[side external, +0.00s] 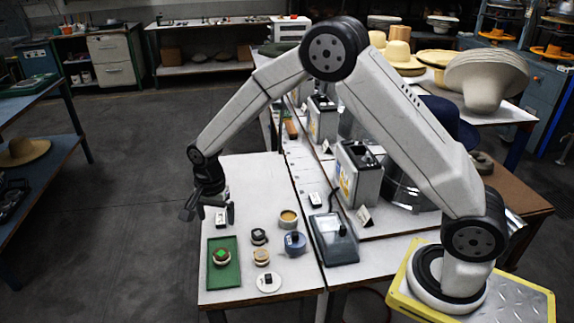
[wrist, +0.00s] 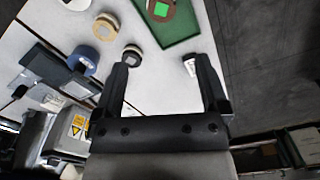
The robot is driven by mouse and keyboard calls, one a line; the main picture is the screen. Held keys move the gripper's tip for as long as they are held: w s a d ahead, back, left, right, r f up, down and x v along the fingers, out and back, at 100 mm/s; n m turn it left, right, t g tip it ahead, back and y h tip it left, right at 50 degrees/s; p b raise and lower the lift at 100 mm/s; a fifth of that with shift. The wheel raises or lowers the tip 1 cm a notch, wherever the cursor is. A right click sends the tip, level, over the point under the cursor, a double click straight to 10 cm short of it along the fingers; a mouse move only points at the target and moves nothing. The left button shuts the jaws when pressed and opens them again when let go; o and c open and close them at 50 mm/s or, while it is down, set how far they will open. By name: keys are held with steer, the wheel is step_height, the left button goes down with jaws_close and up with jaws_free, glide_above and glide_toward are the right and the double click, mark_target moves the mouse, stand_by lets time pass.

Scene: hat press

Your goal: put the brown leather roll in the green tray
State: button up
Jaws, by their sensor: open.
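The brown leather roll (side external: 222,256), with a green patch on its top, stands inside the green tray (side external: 231,282) at the front left of the white table. In the wrist view the brown roll (wrist: 152,9) is cut by the top edge, over the green tray (wrist: 184,30). My gripper (side external: 209,212) is open and empty behind the tray and above table level, apart from the roll. In the wrist view nothing is between the fingers of my gripper (wrist: 162,65).
A black roll (side external: 259,237), a tan roll (side external: 261,257), a blue roll (side external: 294,243) and a round tan container (side external: 288,219) stand right of the tray. A white disc (side external: 264,284) is near the front edge. A small white block (side external: 221,219) is by my gripper.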

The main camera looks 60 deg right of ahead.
steer(key=s+d+r+n+t, duration=0.1)
steer(key=s+d+r+n, duration=0.2)
steer(key=s+n, duration=0.3)
steer(key=s+d+r+n+t, duration=0.1)
steer(key=s+d+r+n, duration=0.2)
steer(key=s+n, duration=0.4)
steer(key=s+d, duration=0.1)
steer(key=s, duration=0.6)
steer(key=shift+s+t, duration=0.3)
steer(key=shift+s, duration=0.1)
